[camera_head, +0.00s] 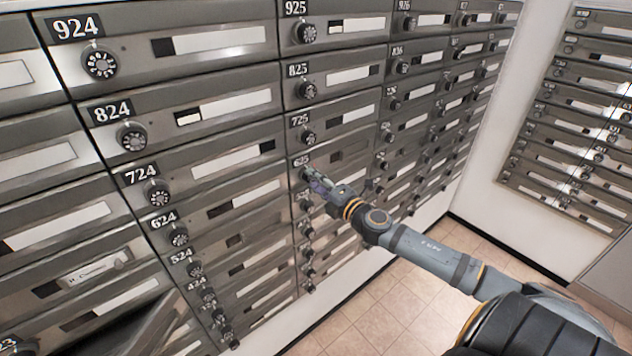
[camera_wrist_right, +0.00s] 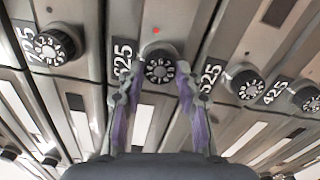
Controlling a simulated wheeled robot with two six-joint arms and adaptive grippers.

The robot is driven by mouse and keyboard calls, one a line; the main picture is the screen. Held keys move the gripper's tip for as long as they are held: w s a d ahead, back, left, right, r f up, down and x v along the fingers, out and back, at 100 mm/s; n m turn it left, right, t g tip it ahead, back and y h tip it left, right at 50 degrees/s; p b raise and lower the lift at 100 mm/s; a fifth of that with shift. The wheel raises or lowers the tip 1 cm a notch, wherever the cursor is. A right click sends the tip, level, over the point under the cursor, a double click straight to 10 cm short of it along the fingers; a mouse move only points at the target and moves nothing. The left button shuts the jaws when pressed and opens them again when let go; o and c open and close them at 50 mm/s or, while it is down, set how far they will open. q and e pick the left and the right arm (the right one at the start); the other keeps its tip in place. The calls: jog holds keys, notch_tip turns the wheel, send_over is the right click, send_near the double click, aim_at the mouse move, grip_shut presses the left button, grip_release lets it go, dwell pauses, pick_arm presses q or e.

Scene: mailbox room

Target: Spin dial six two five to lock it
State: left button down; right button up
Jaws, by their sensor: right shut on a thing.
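The dial of mailbox 625 (camera_head: 305,173) is a round black knob with white numerals, under its "625" plate on the grey mailbox wall. It shows more clearly in the right wrist view (camera_wrist_right: 160,70), with a small red dot on the door above it. My right gripper (camera_head: 313,180) reaches it from the lower right. In the wrist view its two purple-padded fingers (camera_wrist_right: 159,88) are shut on the dial's sides. The dial's exact setting is too small to read. The left gripper is not in view.
Dial 725 (camera_head: 306,136) is just above, and more dials run in a column below. Mailbox 624's dial (camera_head: 177,236) is to the left. A mailbox door (camera_head: 150,328) stands ajar at the lower left. Tiled floor (camera_head: 385,300) is clear beneath my right arm. Another mailbox bank (camera_head: 560,140) stands at right.

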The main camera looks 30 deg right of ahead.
jog(key=m, duration=1.8)
jog(key=shift+d+m, duration=0.1)
jog(key=shift+m, duration=0.2)
dwell(0.4)
jog(key=o, duration=1.2)
jog(key=shift+c, duration=0.2)
